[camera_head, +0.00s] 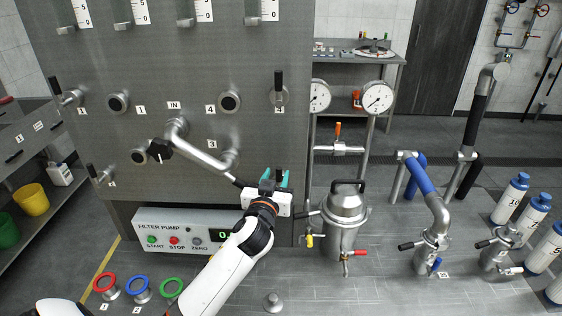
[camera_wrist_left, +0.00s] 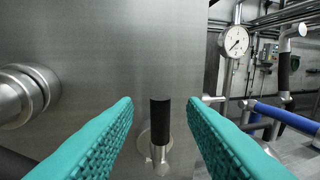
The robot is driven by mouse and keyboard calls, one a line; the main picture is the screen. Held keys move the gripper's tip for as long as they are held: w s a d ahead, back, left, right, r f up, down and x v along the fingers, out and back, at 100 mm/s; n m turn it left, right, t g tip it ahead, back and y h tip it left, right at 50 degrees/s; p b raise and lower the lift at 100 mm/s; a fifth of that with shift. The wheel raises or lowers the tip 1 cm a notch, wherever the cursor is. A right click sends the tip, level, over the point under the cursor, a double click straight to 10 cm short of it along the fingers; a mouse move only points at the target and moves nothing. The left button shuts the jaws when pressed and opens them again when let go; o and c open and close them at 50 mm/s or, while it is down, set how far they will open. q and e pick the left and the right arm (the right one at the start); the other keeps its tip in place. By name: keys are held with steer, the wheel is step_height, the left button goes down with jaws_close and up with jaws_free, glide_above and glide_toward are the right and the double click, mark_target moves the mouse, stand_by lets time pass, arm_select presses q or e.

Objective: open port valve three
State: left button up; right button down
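My left gripper (camera_head: 274,181) is in front of the grey panel (camera_head: 200,60), low on its right side, with teal fingers apart. In the left wrist view, a valve with an upright black handle (camera_wrist_left: 160,122) stands between the open fingers (camera_wrist_left: 160,112). Gaps show on both sides of the handle, so the fingers do not touch it. The valve's metal body (camera_wrist_left: 160,155) is below, against the panel. In the head view my gripper mostly hides this valve, and its number label cannot be seen. My right gripper is not in view.
A metal pipe (camera_head: 200,148) runs across the panel to a port left of my gripper. Another black-handled valve (camera_head: 279,88) is above it. A lidded steel vessel (camera_head: 345,220) stands close on the right. A filter pump box (camera_head: 180,230) sits below left.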

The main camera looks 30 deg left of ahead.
mark_target(278, 172)
arm_select(q)
steer(key=shift+p+x, duration=0.6)
steer(key=shift+x, duration=2.15)
jaws_close()
